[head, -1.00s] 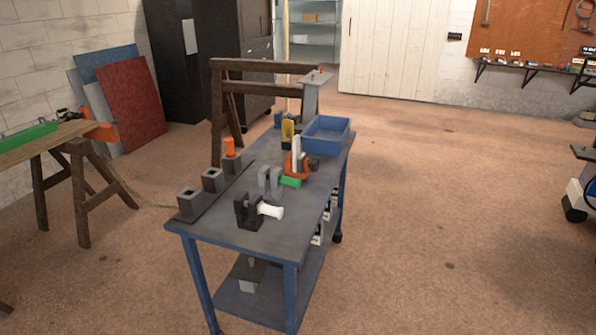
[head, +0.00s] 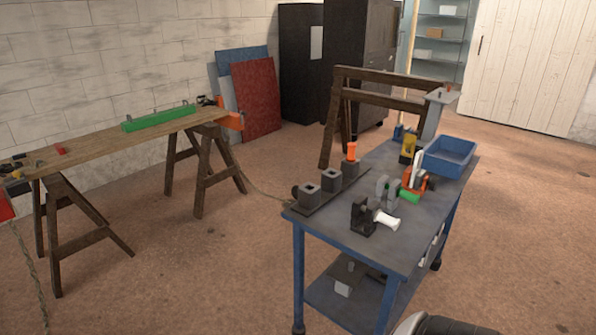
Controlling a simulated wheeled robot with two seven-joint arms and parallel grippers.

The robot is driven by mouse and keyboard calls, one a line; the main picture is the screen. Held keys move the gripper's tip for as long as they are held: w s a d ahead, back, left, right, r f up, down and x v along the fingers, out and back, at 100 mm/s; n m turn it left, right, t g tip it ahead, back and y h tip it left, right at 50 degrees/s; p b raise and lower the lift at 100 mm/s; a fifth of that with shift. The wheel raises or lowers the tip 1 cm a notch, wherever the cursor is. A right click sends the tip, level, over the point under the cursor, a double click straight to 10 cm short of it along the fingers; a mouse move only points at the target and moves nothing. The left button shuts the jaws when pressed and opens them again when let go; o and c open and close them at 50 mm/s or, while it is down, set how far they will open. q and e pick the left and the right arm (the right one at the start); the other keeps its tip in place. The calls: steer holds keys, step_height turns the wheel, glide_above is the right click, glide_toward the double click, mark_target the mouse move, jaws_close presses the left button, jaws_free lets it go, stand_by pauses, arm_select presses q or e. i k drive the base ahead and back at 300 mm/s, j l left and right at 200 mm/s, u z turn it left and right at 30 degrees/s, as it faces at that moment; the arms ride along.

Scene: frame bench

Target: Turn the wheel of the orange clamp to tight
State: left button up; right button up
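An orange clamp (head: 232,120) sits at the right end of the wooden plank bench (head: 95,147), with small dark parts beside it. It is small and far off, so I cannot make out its wheel or how tight it is. Another orange-red tool (head: 421,183) with a white upright part and a green piece stands on the blue-framed cart. Neither of my grippers is in view.
The cart (head: 345,232) stands at right, holding grey socket blocks (head: 310,197), a black holder with a white roll (head: 386,221) and a blue bin (head: 449,155). A green bar (head: 160,118) lies on the plank. Trestle legs and a cord take floor space; the floor between is clear.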

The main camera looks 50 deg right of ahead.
mark_target(432, 184)
steer(key=l+u, duration=0.2)
steer(key=l, duration=0.2)
steer(key=k+l+u, duration=0.25)
steer(key=l, duration=0.15)
steer(key=l+u, duration=0.2)
steer(key=l, duration=0.2)
steer(key=k+l+u, duration=0.25)
steer(key=l+u, duration=0.2)
steer(key=l, duration=0.25)
steer(key=k, duration=0.05)
